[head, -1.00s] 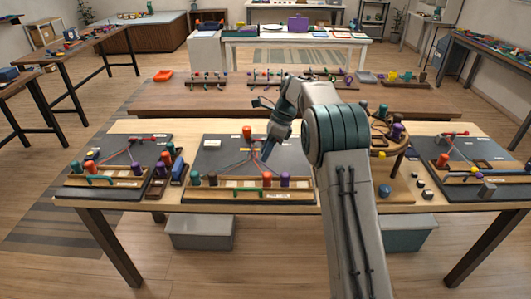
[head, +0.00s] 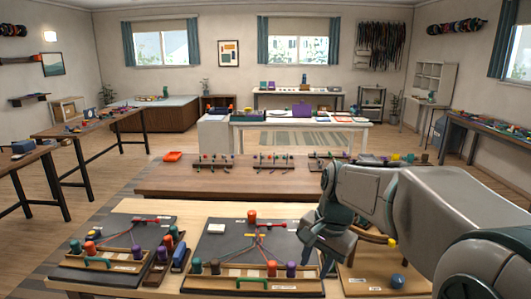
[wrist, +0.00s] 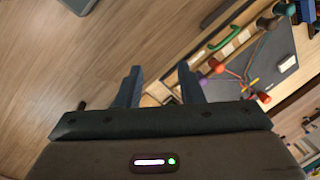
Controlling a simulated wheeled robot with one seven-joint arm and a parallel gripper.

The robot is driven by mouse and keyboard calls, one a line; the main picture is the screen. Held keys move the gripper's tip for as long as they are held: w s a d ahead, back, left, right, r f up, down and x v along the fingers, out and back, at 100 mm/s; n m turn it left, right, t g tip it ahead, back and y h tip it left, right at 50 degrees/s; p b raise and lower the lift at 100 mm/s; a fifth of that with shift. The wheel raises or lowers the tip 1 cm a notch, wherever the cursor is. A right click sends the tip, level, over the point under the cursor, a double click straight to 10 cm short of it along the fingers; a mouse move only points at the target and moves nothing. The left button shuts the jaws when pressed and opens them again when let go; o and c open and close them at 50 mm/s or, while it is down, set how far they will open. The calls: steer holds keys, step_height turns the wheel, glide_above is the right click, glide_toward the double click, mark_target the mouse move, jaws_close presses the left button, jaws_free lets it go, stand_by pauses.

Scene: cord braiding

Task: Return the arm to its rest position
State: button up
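My arm reaches in from the right of the head view, folded back toward my body. My gripper (head: 322,258) hangs at the right edge of the middle braiding board (head: 225,243).
A second braiding board (head: 130,235) lies to the left on the same table. Another brown table (head: 220,180) stands behind. Open floor (wrist: 60,50) shows in the wrist view.

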steer(key=s+d+f+n+t+h, duration=0.1)
steer(key=s+n, duration=0.3)
steer(key=s, duration=0.4)
steer(key=s+d+f+n+h, duration=0.1)
steer(key=s+d+f+n, duration=0.2)
steer(key=s, duration=0.5)
steer(key=shift+n+t, duration=0.4)
steer(key=shift+n, duration=0.1)
